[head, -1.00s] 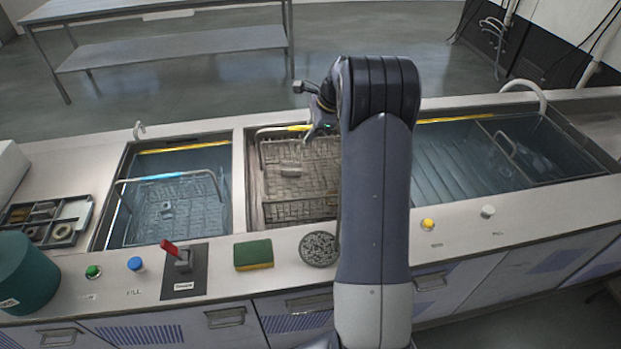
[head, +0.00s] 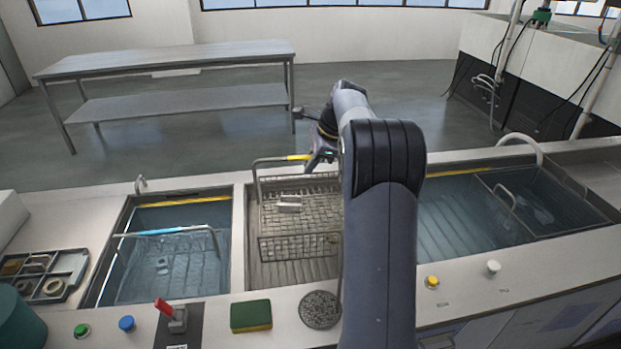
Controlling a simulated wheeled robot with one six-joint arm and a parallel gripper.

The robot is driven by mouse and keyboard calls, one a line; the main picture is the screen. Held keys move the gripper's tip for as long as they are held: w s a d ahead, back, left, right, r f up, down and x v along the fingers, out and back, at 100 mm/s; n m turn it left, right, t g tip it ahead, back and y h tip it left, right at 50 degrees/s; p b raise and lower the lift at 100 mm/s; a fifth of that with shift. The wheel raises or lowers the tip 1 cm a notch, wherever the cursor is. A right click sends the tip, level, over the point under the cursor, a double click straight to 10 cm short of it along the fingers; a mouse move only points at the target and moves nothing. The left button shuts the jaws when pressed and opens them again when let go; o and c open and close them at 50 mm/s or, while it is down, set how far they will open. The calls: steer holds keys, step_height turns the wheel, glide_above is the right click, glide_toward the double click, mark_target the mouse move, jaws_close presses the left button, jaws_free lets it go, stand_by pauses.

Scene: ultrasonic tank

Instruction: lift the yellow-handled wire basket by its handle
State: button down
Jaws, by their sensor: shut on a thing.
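The wire basket (head: 300,245) with the yellow-gripped handle (head: 297,157) hangs above the middle bay of the tank, its floor about level. A small pale block (head: 289,207) lies in it. My gripper (head: 318,158) is shut on the handle near the right end of the yellow part. My arm hides the right side of the basket and part of the gripper. Bare floor of the middle bay (head: 290,273) shows below the basket's front.
The left bay holds a blue-handled basket (head: 165,232) in water. The right bay (head: 450,225) holds water and another basket at its right end. A green sponge (head: 251,316), a round mesh disc (head: 319,309) and a red lever (head: 166,307) are on the front ledge.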

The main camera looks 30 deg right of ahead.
step_height(320, 180, up, 3)
steer(key=shift+r+p, duration=0.1)
steer(key=shift+p, duration=0.7)
step_height(320, 180, up, 6)
steer(key=p, duration=0.7)
steer(key=shift+r, duration=0.2)
steer(key=shift+r+p, duration=0.3)
steer(key=shift+r, duration=0.7)
